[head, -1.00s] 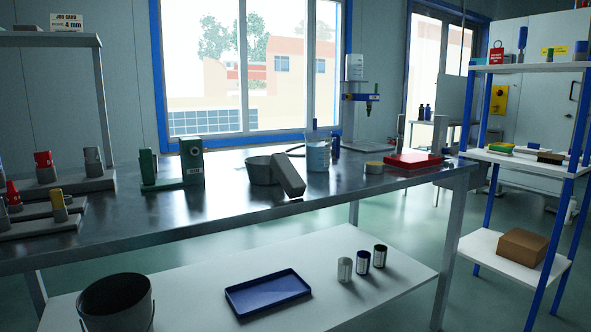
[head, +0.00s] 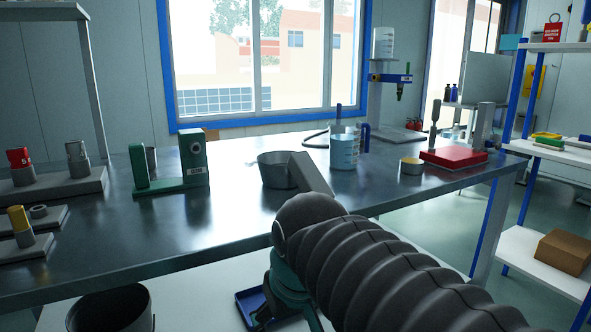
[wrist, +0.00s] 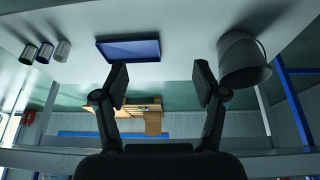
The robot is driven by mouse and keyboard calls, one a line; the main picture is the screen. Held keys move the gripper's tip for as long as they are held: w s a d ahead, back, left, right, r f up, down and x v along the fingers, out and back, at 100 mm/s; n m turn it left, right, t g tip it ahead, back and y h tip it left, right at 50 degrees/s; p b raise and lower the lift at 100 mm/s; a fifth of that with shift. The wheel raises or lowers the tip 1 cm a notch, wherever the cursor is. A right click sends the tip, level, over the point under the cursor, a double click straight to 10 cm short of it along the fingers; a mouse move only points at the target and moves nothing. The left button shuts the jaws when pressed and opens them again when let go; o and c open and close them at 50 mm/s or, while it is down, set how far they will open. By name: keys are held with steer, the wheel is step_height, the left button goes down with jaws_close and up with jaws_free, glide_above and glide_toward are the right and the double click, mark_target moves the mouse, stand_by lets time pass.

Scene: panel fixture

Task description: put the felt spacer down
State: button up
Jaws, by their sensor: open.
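My gripper (wrist: 160,78) is open in the wrist view, with its two dark fingers apart and nothing held between them. In the head view my arm reaches down in front of the bench, with the gripper end low, by the blue tray. I cannot identify the felt spacer for certain. A grey block (head: 314,172) leans on the grey bowl (head: 275,170) on the bench, partly hidden by my arm. A small grey ring (head: 38,211) lies on a left-hand tray.
The lower shelf (wrist: 180,20) carries a blue tray (wrist: 130,50), a bucket (wrist: 243,60) and several cans (wrist: 45,53). On the bench (head: 235,225) stand a green fixture (head: 192,160), a beaker (head: 344,148) and a red box (head: 452,157). The bench's middle front is clear.

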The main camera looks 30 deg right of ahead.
mark_target(310, 186)
steer(key=w+d+r+g+p, duration=0.1)
steer(key=w+d+r, duration=0.1)
steer(key=r, duration=0.4)
steer(key=w+d+r+p, duration=0.1)
steer(key=w+r, duration=0.4)
steer(key=r, duration=0.1)
steer(key=w+d+r+g+p, duration=0.1)
steer(key=w+d+r+p, duration=0.1)
steer(key=r, duration=0.3)
steer(key=shift+w+d+r+g, duration=0.3)
steer(key=shift+w+d+r, duration=0.1)
steer(key=shift+w, duration=0.25)
steer(key=w+d+r+p, duration=0.1)
steer(key=w+d+r, duration=0.1)
steer(key=r, duration=0.1)
steer(key=w+d+r+g+p, duration=0.1)
steer(key=w+d+r, duration=0.1)
steer(key=r, duration=0.1)
steer(key=w+d+r+g+p, duration=0.1)
steer(key=w+d+r, duration=0.1)
steer(key=r, duration=0.1)
steer(key=shift+d, duration=0.4)
steer(key=shift+w+d+f, duration=0.1)
steer(key=shift+d, duration=0.05)
step_height(310, 186, down, 13)
steer(key=b, duration=0.4)
steer(key=shift+w+f, duration=0.1)
steer(key=shift+f, duration=0.1)
steer(key=c, duration=1)
